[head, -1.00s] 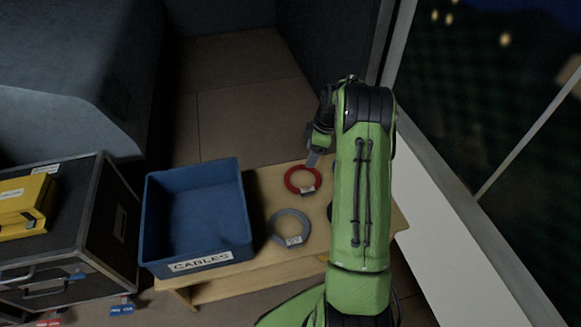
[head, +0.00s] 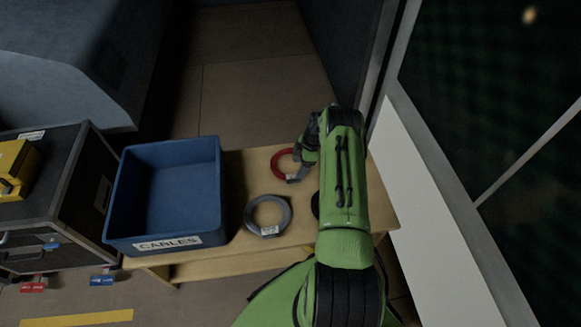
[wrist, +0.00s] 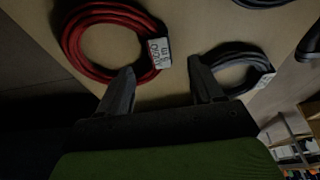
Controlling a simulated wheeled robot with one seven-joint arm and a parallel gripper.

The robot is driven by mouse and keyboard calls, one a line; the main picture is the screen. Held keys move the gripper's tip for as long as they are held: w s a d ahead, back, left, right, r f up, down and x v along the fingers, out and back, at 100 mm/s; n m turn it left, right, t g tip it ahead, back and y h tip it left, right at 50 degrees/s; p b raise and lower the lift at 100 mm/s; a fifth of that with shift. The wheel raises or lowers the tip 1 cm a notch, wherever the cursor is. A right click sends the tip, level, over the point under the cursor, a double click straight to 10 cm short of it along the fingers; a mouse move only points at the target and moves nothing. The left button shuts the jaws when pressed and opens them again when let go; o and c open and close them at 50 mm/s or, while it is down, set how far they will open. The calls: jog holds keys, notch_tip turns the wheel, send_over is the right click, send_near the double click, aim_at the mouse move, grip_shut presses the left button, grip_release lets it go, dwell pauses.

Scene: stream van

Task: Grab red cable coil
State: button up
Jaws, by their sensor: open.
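The red cable coil (head: 283,163) lies flat on the wooden bench, partly hidden by my gripper in the head view. In the wrist view the red coil (wrist: 77,48) is at the upper left, with a white label on its right side. My gripper (wrist: 163,84) is open and empty. Its left fingertip overlaps the coil's lower right edge in the picture; I cannot tell whether they touch. In the head view my gripper (head: 299,173) is over the coil's right side.
A grey cable coil (head: 248,214) lies on the bench (head: 232,163), nearer than the red one. A blue bin (head: 112,203) labelled CABLES stands at the left. A black case (head: 62,205) stands further left. A window wall is on the right. Another dark coil (wrist: 213,62) is near my right finger.

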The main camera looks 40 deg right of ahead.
aim_at(293, 175)
jog(key=b+x, duration=0.2)
jog(key=x, duration=0.3)
jog(key=shift+w+a+f, duration=0.15)
jog(key=shift+f, duration=0.2)
jog(key=shift+r, duration=0.1)
jog(key=shift+c, duration=0.2)
grip_shut()
